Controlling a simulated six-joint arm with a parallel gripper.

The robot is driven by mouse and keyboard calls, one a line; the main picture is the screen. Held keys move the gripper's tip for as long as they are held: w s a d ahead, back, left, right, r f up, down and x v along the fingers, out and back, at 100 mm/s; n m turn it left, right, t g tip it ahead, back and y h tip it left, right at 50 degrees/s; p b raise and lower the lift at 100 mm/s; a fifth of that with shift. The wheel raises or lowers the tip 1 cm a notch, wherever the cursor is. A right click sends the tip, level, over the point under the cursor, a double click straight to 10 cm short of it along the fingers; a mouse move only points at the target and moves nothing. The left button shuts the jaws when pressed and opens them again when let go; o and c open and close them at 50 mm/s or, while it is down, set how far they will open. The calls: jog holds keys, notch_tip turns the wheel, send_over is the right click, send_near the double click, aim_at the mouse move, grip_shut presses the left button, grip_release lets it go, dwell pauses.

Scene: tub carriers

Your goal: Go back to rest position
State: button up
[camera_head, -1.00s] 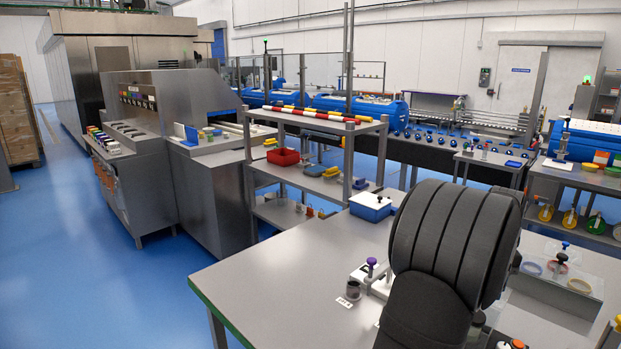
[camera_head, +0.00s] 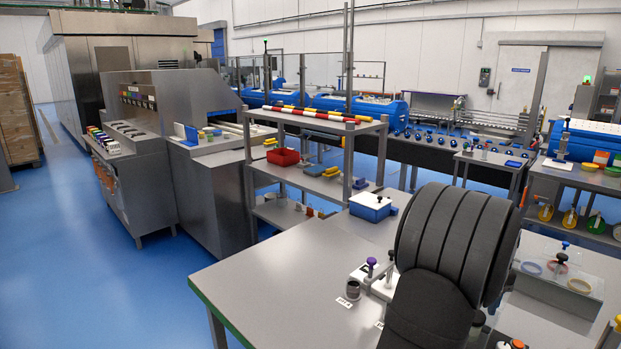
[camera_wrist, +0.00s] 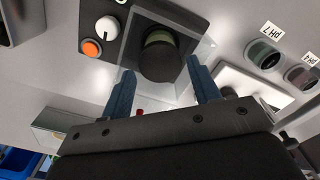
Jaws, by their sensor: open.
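My gripper (camera_wrist: 161,68) is in the wrist view. Its two dark blue fingers are spread wide, and I see nothing clamped between them. A dark round vessel (camera_wrist: 160,62) shows beyond and between the fingertips, on a black unit (camera_wrist: 118,45) with a white knob (camera_wrist: 107,30) and an orange button (camera_wrist: 91,48). The distance from the fingertips to the vessel is hard to judge. In the head view my gripper is hidden behind my own black arm, which stands over the grey table (camera_head: 270,270).
Cups labelled pH 7 (camera_wrist: 262,54) and pH 4 (camera_wrist: 301,76) stand at the right in the wrist view. In the head view, a blue-and-white box (camera_head: 371,207) sits on the table's far side. A shelf rack (camera_head: 318,125) stands behind. The table's left part is clear.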

jog(key=r, duration=0.2)
jog(key=s+r, duration=0.1)
jog(key=r, duration=0.1)
jog(key=shift+r, duration=0.25)
jog(key=s+a+f+m, duration=0.15)
jog(key=s+a, duration=0.35)
jog(key=s, duration=0.7)
jog(key=s+a+f+m, duration=0.1)
jog(key=s+a+m, duration=0.35)
jog(key=s, duration=0.85)
jog(key=shift+n, duration=0.7)
jog(key=shift+w+a+f, duration=0.75)
jog(key=shift+w+f, duration=0.15)
jog(key=shift+w, duration=0.65)
jog(key=shift+w+a+f, duration=0.8)
jog(key=shift+w+f, duration=0.05)
jog(key=shift+w, duration=0.7)
jog(key=shift+w+a+f, duration=0.75)
jog(key=shift+w+f, duration=0.15)
jog(key=shift+w, duration=0.65)
